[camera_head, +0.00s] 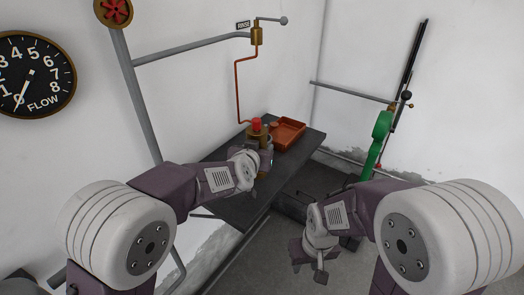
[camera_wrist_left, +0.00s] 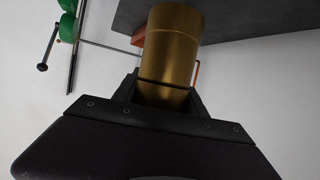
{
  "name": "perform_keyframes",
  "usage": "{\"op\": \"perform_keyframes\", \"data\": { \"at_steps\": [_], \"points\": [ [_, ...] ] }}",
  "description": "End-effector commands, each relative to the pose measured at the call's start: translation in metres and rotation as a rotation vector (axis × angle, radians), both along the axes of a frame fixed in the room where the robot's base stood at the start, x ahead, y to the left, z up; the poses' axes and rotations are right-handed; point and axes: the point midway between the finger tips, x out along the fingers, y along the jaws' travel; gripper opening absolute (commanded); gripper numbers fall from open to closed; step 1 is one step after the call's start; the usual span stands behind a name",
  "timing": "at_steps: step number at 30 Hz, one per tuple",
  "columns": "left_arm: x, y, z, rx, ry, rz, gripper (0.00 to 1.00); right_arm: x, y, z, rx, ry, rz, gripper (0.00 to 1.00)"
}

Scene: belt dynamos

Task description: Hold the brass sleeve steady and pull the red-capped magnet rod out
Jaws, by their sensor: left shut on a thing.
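The brass sleeve (camera_head: 257,133) stands on the dark bench, and its lower part is hidden behind my left arm. The red cap (camera_head: 256,123) of the magnet rod shows at its top; the rod itself is not visible. My left gripper (camera_head: 265,157) is shut on the sleeve. In the left wrist view the sleeve (camera_wrist_left: 172,48) is a wide brass cylinder between the dark jaws (camera_wrist_left: 165,95), and the red cap is not seen there. My right gripper (camera_head: 309,264) hangs low in front of the bench, apart from the sleeve, with its fingers spread and nothing between them.
An orange-red tray (camera_head: 291,133) lies on the dark bench (camera_head: 228,208) right of the sleeve. A thin copper pipe (camera_head: 237,85) runs down the wall behind. A green curved part (camera_head: 379,135) stands at the right by a dark rod. A flow gauge (camera_head: 35,75) hangs at left.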

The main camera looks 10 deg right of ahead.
Motion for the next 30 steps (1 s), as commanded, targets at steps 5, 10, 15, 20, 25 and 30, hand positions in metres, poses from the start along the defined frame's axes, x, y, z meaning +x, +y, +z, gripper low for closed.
{"op": "perform_keyframes", "data": {
  "at_steps": [5,10,15,20,25,30],
  "points": [
    [0.008,0.012,-0.015,-0.003,-0.006,0.002,0.0,0.0,0.0,-0.027,0.0,0.0,0.0,0.36],
    [0.014,0.022,-0.025,-0.002,-0.008,0.003,0.0,0.0,0.0,-0.046,0.0,0.0,0.0,0.36],
    [0.02,0.031,-0.033,-0.003,-0.007,0.002,0.0,0.0,0.0,-0.065,0.0,0.0,0.0,0.36],
    [0.025,0.04,-0.042,-0.002,-0.007,0.003,0.0,0.0,0.0,-0.082,0.0,0.0,0.0,0.36],
    [0.03,0.048,-0.049,-0.003,-0.009,0.002,0.0,0.0,0.0,-0.101,0.0,0.0,0.0,0.36],
    [0.034,0.056,-0.057,-0.002,-0.008,0.002,0.0,0.0,0.0,-0.12,0.0,0.0,0.0,0.36]
  ]
}}
